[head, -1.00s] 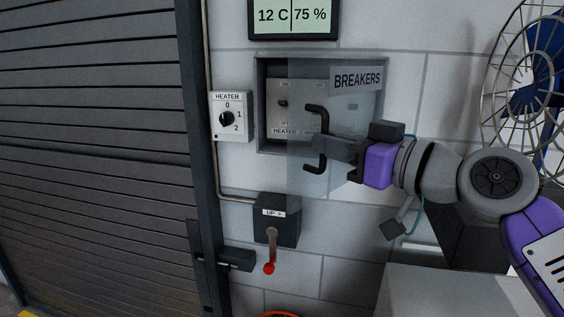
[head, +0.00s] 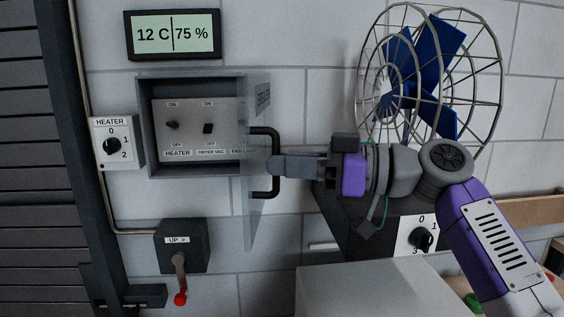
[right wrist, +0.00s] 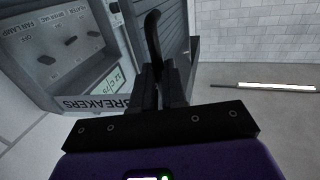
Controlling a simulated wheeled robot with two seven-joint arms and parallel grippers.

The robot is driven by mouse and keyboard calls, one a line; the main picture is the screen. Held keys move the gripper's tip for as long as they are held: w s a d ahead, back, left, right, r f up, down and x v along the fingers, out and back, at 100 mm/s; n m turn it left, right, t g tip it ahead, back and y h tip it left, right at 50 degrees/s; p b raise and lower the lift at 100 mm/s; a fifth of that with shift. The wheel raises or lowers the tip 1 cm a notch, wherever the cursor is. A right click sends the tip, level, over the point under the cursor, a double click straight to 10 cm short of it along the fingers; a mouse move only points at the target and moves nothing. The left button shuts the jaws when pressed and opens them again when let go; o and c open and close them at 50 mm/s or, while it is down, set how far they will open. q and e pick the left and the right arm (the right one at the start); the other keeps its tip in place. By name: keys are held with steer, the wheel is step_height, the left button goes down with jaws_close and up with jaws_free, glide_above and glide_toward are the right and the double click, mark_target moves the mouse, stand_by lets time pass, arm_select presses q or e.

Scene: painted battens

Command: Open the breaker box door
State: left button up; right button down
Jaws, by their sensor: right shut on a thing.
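The breaker box (head: 145,125) is on the wall, with switches labelled HEATER, DRYER VAC and a partly hidden third label on its panel (head: 190,143). Its clear door (head: 256,210) is hinged at the right and stands swung well out from the box, seen nearly edge-on. The black door handle (head: 266,131) is on the door's outer face. My right gripper (head: 277,166) is shut on this handle. In the right wrist view the handle (right wrist: 153,35) rises between the fingers (right wrist: 160,85), and the BREAKERS label (right wrist: 95,104) shows reversed. My left gripper is not in view.
A caged fan (head: 430,75) stands right of the door, behind my right arm. A heater knob box (head: 115,143) is left of the breaker box. A red-tipped lever (head: 180,275) hangs below. A pale flat surface (head: 360,287) lies at the lower right.

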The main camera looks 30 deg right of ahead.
steer(key=shift+w+d+r+t, duration=0.15)
steer(key=shift+w+d+t, duration=0.15)
steer(key=shift+d, duration=0.15)
steer(key=c, duration=1.5)
jaws_free()
steer(key=o, duration=0.3)
steer(key=shift+w+d+f, duration=0.15)
steer(key=shift+w+f, duration=0.05)
steer(key=shift+w, duration=0.15)
steer(key=shift+o, duration=0.2)
steer(key=shift+s, duration=0.1)
steer(key=shift+a, duration=0.2)
steer(key=p+v, duration=0.1)
steer(key=v, duration=0.6)
steer(key=shift+s+d, duration=0.2)
steer(key=shift+d, duration=0.05)
steer(key=shift+r, duration=0.1)
